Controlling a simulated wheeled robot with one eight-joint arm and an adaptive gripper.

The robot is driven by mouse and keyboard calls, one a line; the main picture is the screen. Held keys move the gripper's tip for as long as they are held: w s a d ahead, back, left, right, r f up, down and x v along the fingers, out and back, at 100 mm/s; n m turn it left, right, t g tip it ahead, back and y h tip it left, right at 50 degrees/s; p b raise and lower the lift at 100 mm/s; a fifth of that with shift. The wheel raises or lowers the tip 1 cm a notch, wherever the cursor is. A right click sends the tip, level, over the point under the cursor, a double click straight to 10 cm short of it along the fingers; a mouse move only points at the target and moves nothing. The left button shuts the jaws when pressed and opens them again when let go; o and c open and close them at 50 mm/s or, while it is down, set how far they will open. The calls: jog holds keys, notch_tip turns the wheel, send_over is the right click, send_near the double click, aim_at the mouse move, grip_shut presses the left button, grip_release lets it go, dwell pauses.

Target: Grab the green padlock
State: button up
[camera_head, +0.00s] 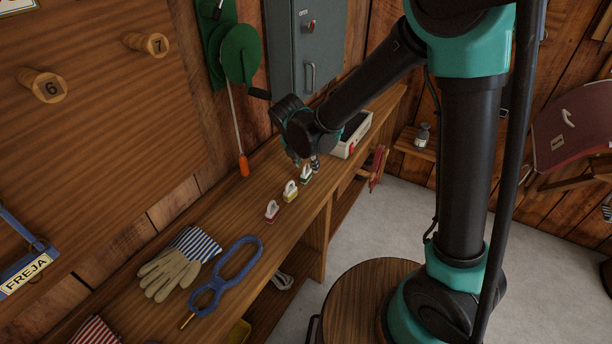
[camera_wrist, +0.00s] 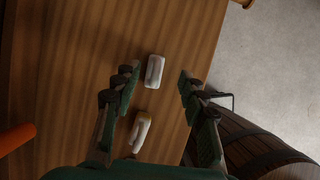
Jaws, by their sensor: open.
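The green padlock (camera_head: 305,176) stands on the wooden shelf, farthest of a row of three small padlocks with pale shackles. My gripper (camera_head: 302,160) is just above it in the head view, its fingertips partly hidden by the wrist. In the wrist view, the open, empty gripper (camera_wrist: 157,79) has a fingertip on either side of a pale padlock (camera_wrist: 154,71). By its place in the row this looks like the green one; its colour is hard to tell from above. The yellow padlock (camera_head: 290,192) also shows lower in the wrist view (camera_wrist: 141,131).
The red padlock (camera_head: 272,211) is nearer along the shelf (camera_head: 228,217). A small dark object (camera_head: 316,163) stands close behind the green padlock.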

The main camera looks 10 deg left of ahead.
aim_at(308, 169)
jog(key=shift+w+x, duration=0.15)
jog(key=shift+x, duration=1.25)
jog(key=shift+w+x, duration=0.15)
jog(key=shift+x, duration=1.3)
jog(key=shift+a+r, duration=0.1)
jog(key=shift+a, duration=0.1)
jog(key=shift+c, duration=0.4)
grip_shut()
